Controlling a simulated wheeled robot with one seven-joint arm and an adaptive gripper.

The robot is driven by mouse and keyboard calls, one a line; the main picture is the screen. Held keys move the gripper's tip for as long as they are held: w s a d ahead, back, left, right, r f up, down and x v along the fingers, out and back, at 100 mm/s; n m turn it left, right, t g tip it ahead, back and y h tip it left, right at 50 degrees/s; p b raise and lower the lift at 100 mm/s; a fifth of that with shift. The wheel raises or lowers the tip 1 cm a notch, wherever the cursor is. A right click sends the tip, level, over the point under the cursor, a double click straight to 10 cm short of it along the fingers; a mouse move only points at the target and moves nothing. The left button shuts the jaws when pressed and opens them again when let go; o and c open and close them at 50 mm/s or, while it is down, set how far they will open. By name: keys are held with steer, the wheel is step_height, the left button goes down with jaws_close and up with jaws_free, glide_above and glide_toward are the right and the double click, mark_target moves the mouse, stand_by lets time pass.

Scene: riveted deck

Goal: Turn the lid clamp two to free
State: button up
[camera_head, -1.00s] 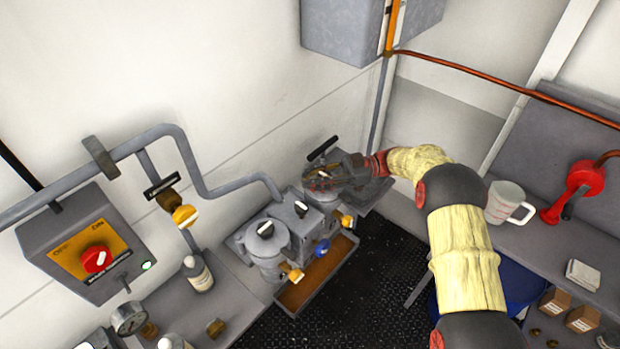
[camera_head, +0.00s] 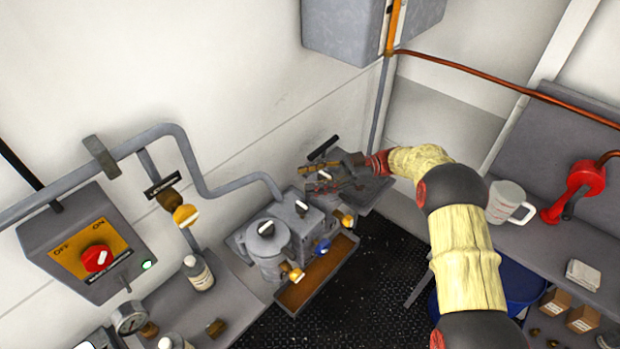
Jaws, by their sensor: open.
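A grey twin-canister unit stands against the wall in the head view. Its left canister has a round lid with a white-marked clamp (camera_head: 266,229). Its right canister (camera_head: 318,196) is partly hidden under my gripper (camera_head: 325,183), and a small pale mark shows among the fingers there. I take this as lid clamp two, but its angle cannot be made out. My gripper is open, with its fingers over or around the top of the right canister; contact cannot be told. My arm reaches in from the right.
Yellow and blue valve knobs (camera_head: 322,247) face a brown drip tray (camera_head: 318,272). A black-handled fitting (camera_head: 323,148) is close behind my gripper.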

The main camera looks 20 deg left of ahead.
mark_target(332, 174)
steer(key=v, duration=1.1)
steer(key=shift+w+d, duration=0.2)
steer(key=shift+d, duration=0.15)
